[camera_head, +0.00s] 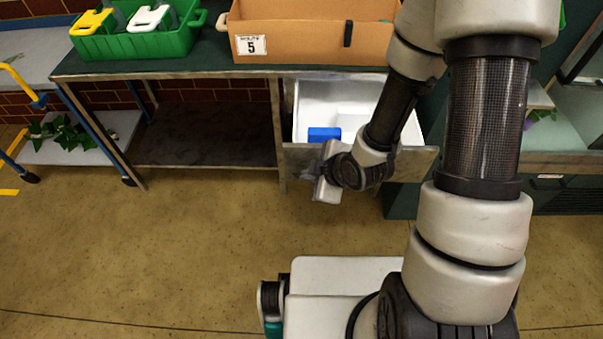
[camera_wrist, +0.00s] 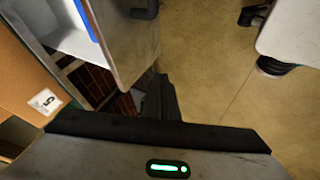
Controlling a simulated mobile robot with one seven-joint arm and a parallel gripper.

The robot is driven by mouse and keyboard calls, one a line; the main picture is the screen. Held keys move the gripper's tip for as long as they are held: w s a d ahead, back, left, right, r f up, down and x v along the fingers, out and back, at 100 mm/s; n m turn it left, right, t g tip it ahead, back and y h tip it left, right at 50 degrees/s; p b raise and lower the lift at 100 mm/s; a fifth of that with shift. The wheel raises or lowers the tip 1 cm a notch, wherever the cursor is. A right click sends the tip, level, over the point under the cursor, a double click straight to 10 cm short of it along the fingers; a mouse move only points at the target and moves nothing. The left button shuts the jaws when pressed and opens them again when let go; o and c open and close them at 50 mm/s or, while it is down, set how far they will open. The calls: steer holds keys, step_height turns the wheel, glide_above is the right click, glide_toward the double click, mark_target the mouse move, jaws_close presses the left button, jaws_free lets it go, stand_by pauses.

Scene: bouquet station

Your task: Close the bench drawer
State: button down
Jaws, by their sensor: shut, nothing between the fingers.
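The bench drawer (camera_head: 415,160) is pulled out from under the right part of the workbench. Its white inside and a blue item in it (camera_head: 324,133) show. In the wrist view, the drawer's grey front panel (camera_wrist: 125,35) has a dark handle (camera_wrist: 146,9). My gripper (camera_head: 327,187) is at the drawer front, left of its middle, in the head view. In the wrist view its dark shut fingers (camera_wrist: 165,98) are near the lower end of the front panel. I cannot tell if they touch it. My arm hides part of the drawer.
On the bench stand a green crate (camera_head: 188,40) with yellow and white-handled items and an orange box (camera_head: 300,59) marked 5. A lower shelf (camera_head: 205,133) is at left, beside a trolley with leaves (camera_head: 62,135). The floor (camera_head: 170,240) before the drawer is clear.

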mark_target(295, 165)
steer(key=w+f+b, duration=0.1)
steer(key=w, duration=0.1)
steer(key=w+a+f+b, duration=0.1)
steer(key=w+f, duration=0.1)
steer(key=w+a+f, duration=0.1)
steer(key=w, duration=0.1)
steer(key=shift+f+b, duration=0.2)
steer(key=shift+b, duration=0.2)
steer(key=shift+w, duration=0.3)
steer(key=shift+w, duration=0.1)
